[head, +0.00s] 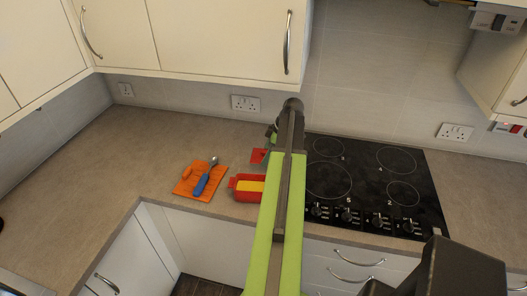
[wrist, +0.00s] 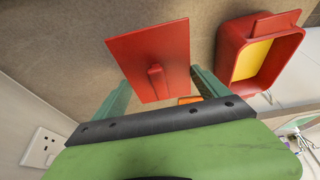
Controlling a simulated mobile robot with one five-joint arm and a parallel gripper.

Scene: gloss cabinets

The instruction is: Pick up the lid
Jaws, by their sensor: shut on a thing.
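The lid (wrist: 150,50) is a flat red rectangle with a raised red handle bar, seen in the wrist view between the two green fingers of my gripper (wrist: 158,78). My gripper is shut on the lid. In the head view a small part of the lid (head: 258,156) shows left of my gripper (head: 271,135), at the back of the counter; the arm hides the rest. I cannot tell whether the lid touches the counter. A red container (head: 247,195) with yellow inside stands in front of the lid, apart from it, and also shows in the wrist view (wrist: 237,55).
An orange board (head: 185,187) with a blue-handled utensil (head: 203,182) lies left of the container. A black hob (head: 372,180) is to the right of my arm. Wall cabinets (head: 220,35) hang above. The counter (head: 110,165) is clear at the left.

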